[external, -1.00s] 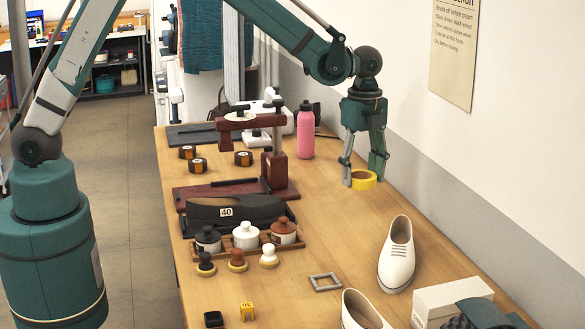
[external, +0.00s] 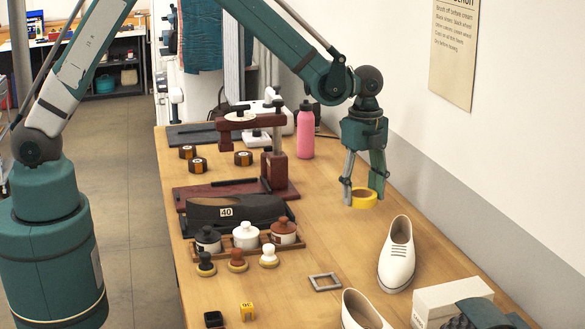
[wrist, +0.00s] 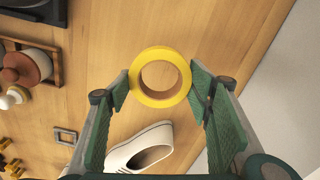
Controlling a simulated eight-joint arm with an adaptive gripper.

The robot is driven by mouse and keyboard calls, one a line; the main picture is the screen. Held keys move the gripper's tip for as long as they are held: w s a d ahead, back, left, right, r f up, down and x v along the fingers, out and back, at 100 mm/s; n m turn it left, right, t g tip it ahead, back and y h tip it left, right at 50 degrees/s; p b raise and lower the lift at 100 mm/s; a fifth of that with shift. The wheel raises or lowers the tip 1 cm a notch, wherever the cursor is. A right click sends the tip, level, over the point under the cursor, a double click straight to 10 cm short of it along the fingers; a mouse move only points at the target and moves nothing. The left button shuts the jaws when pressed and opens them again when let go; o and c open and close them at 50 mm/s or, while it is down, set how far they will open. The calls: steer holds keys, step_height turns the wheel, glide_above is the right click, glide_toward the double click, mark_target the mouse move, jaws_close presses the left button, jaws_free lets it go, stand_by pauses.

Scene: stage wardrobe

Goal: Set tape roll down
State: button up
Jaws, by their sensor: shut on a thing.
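The yellow tape roll (external: 363,198) is between the fingertips of my gripper (external: 362,196), at the right side of the wooden table (external: 340,240). In the wrist view the tape roll (wrist: 160,77) is a yellow ring with wood showing through its hole, and my gripper (wrist: 160,85) has a green pad at each side of it. My gripper is shut on the roll and points down. Whether the roll touches the table or hangs just above it, I cannot tell.
White shoes (external: 398,252) stand nearer the camera, and a pink bottle (external: 305,133) stands behind. A grey square frame (external: 324,282) lies in front, and a wooden rack with jars (external: 245,235) is to the left. Bare tabletop surrounds the roll. The wall is to the right.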

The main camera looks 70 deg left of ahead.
mark_target(360, 220)
steer(key=shift+f, duration=0.7)
steer(key=shift+f, duration=1.9)
steer(key=shift+f, duration=0.15)
steer(key=o, duration=0.9)
step_height(360, 220, up, 12)
steer(key=shift+r, duration=0.15)
steer(key=shift+s+r, duration=0.1)
steer(key=shift+r, duration=0.05)
